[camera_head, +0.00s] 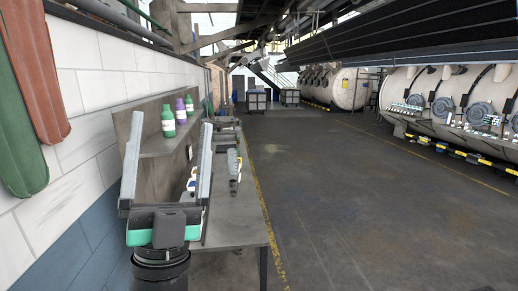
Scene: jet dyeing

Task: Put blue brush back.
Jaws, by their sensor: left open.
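My left gripper (172,120) is in the lower left, pointing away from the camera over the near-left end of the grey workbench (237,232). Its two long grey fingers stand wide apart with nothing held between them. I cannot make out a clearly blue brush. A small grey-blue item with a pale lower part (234,163) is on the bench to the right of the gripper, apart from it; it is too small to identify surely. The gripper's fingers and body hide part of the bench and its back panel. My right gripper is not in view.
Two green bottles (168,122) and a purple bottle (180,112) stand on the shelf (160,147) above the bench. A white tiled wall (95,95) closes the left side. The open floor (370,200) lies to the right, with large dyeing vessels (455,100) beyond.

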